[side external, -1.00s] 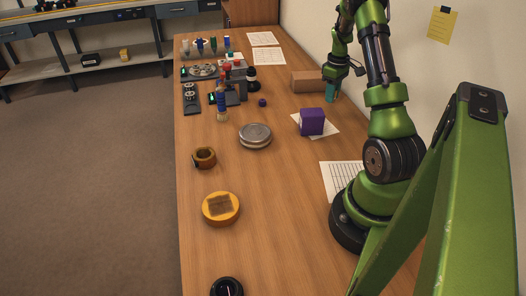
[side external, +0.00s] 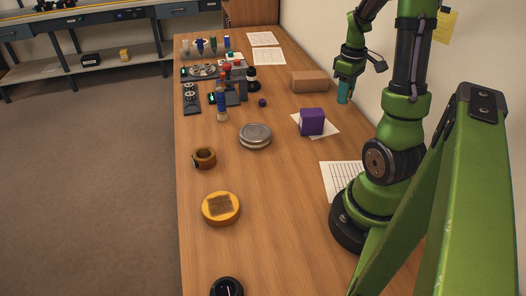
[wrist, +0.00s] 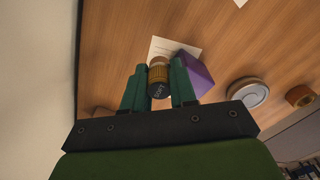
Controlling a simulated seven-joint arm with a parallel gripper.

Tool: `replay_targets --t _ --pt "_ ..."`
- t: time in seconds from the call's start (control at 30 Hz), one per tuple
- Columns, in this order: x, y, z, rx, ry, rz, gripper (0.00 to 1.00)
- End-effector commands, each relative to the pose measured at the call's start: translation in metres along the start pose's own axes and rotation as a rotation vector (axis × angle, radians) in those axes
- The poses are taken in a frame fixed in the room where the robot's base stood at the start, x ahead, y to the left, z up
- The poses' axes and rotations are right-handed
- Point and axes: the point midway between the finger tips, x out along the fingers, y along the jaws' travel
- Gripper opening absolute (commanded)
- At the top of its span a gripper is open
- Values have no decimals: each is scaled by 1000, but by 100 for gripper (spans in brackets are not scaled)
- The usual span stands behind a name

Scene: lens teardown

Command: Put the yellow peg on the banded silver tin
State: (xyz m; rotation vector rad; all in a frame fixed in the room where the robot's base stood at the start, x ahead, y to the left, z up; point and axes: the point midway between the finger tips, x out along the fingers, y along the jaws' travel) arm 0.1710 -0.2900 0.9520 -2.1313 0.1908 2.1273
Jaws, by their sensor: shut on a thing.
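My gripper (side external: 343,92) hangs above the right side of the table, in front of a brown box. In the wrist view its teal fingers (wrist: 158,85) are shut on a short cylinder with a ribbed ochre-yellow side and a dark lettered end, apparently the yellow peg (wrist: 157,74). In the side view the fingers hide it. The banded silver tin (side external: 255,136) is round and flat-topped, and sits mid-table, to the left of and nearer the camera than my gripper. It also shows in the wrist view (wrist: 247,93), right of the fingers and apart from them.
A purple box (side external: 312,121) on a paper sheet stands between my gripper and the tin. The brown box (side external: 309,82) is behind. A brown ring (side external: 204,158) and a yellow disc (side external: 221,209) lie front-left. Several tools crowd the far left. Wood around the tin is clear.

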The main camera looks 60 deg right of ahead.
Motion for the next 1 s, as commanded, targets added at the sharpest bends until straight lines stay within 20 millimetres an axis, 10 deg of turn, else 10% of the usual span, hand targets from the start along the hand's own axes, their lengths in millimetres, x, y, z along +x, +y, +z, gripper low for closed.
replay_targets --t 0.27,0.7,1.0 --pt "-22 -32 -14 -10 1 -6 0" --pt "-23 -169 -32 -28 0 -11 0" --pt "-10 -220 -17 -23 -9 -1 0"
